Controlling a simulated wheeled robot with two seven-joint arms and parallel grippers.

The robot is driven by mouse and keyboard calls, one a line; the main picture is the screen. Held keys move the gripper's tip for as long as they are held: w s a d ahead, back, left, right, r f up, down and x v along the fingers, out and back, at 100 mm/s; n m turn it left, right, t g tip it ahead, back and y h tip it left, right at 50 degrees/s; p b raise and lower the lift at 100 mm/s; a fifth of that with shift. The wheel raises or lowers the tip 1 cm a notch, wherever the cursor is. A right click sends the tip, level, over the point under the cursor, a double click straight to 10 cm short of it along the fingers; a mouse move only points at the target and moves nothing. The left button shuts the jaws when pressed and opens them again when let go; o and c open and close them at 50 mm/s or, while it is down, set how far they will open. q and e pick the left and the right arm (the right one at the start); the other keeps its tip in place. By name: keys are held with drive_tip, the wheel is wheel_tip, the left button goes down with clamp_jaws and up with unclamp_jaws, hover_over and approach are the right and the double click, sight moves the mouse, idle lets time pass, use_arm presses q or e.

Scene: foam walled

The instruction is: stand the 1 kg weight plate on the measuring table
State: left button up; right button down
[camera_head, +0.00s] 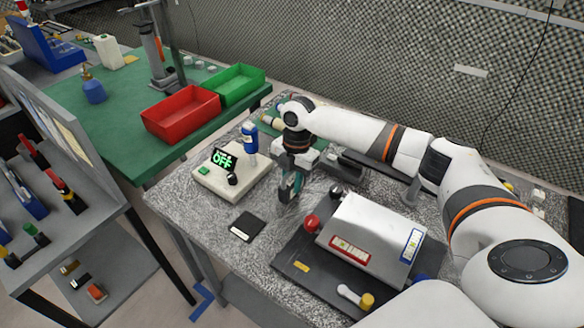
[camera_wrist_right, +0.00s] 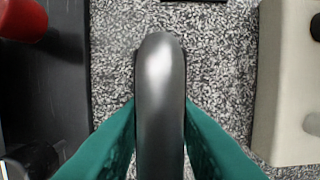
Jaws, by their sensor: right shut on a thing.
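My right gripper (camera_head: 290,188), with teal fingers, points down over the speckled grey table (camera_head: 215,231), between the cream box and the dark base. In the right wrist view its fingers close from both sides on a smooth dark grey, round-ended thing (camera_wrist_right: 160,85), which looks like the weight plate seen edge-on. It stands upright between the fingers; any marking on it is hidden. My left gripper is not in view.
A cream box (camera_head: 227,176) with a lit OFF display stands left of the gripper. A black square pad (camera_head: 246,227) lies in front. A dark base (camera_head: 300,268) with a white housing (camera_head: 370,235) and red knob is at right. Red (camera_head: 182,113) and green (camera_head: 228,86) bins stand behind.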

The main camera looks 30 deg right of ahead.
drive_tip(key=shift+w+f, duration=0.1)
drive_tip(key=shift+f, duration=0.25)
drive_tip(key=shift+f, duration=0.15)
drive_tip(key=c, duration=1.2)
unclamp_jaws()
drive_tip(key=shift+o, duration=0.2)
drive_tip(key=r, duration=0.4)
drive_tip(key=d+r+b, duration=0.1)
drive_tip(key=r, duration=0.7)
drive_tip(key=shift+w+d+b, duration=0.25)
drive_tip(key=shift+d+b, duration=0.05)
drive_tip(key=shift+b, duration=0.05)
drive_tip(key=shift+r, duration=0.15)
